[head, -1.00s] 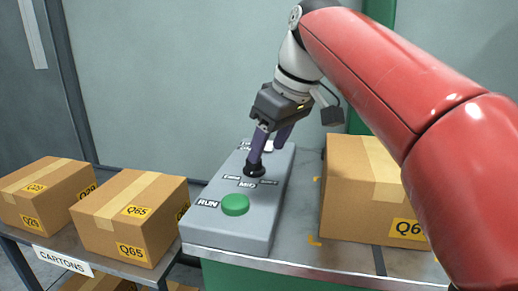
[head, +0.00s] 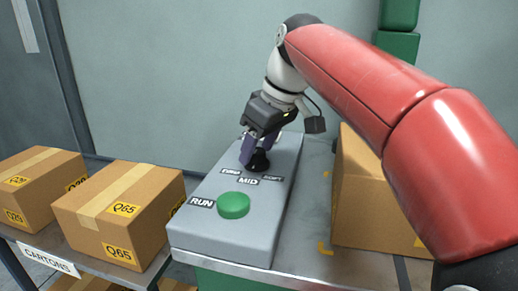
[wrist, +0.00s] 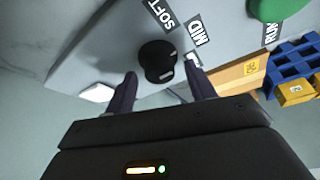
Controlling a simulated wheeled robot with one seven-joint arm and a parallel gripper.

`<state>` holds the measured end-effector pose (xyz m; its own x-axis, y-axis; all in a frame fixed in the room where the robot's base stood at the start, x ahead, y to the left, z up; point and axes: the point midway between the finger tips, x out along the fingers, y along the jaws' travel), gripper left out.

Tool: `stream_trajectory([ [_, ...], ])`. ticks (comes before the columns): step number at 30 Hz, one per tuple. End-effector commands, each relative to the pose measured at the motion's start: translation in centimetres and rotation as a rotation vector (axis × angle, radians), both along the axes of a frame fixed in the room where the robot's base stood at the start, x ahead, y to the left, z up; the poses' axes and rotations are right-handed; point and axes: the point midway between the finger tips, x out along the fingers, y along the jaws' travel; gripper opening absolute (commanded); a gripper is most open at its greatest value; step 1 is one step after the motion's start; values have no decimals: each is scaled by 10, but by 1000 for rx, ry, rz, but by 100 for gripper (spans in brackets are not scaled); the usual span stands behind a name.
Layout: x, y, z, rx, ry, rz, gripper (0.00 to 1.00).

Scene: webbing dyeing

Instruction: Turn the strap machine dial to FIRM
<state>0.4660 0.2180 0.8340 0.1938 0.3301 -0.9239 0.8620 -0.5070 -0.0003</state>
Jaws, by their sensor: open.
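The dial (head: 260,162) is a black knob on the grey strap machine (head: 216,232). The labels FIRM (head: 231,173), MID (head: 247,181) and SOFT (head: 271,181) lie in front of it. My gripper (head: 257,152) is low over the dial, pointing down with its dark fingers open. In the wrist view, the dial (wrist: 156,60) sits at the fingertips, roughly between them, with a gap on the left finger's side. The right fingertip is close to the dial and partly hides the FIRM label. I cannot tell for certain which label the dial points to.
A green RUN button (head: 233,205) is at the machine's near end. A carton (head: 365,200) stands to the right on the metal bench (head: 305,262). Cartons (head: 118,215) sit on a shelf at left. A green post (head: 398,45) rises behind.

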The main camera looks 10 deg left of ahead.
Motion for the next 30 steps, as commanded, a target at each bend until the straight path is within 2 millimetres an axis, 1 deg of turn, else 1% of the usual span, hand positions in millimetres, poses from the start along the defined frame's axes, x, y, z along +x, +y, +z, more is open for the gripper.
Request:
stream_trajectory([
  [8, 0, 1, -2, 0, 0, 0, 55],
  [11, 0, 1, -2, 0, 0, 0, 43],
  [18, 0, 1, -2, 0, 0, 0, 12],
  [25, 0, 1, -1, 0, 0, -17, 11],
  [30, 0, 1, -1, -1, 0, -82, 11],
])
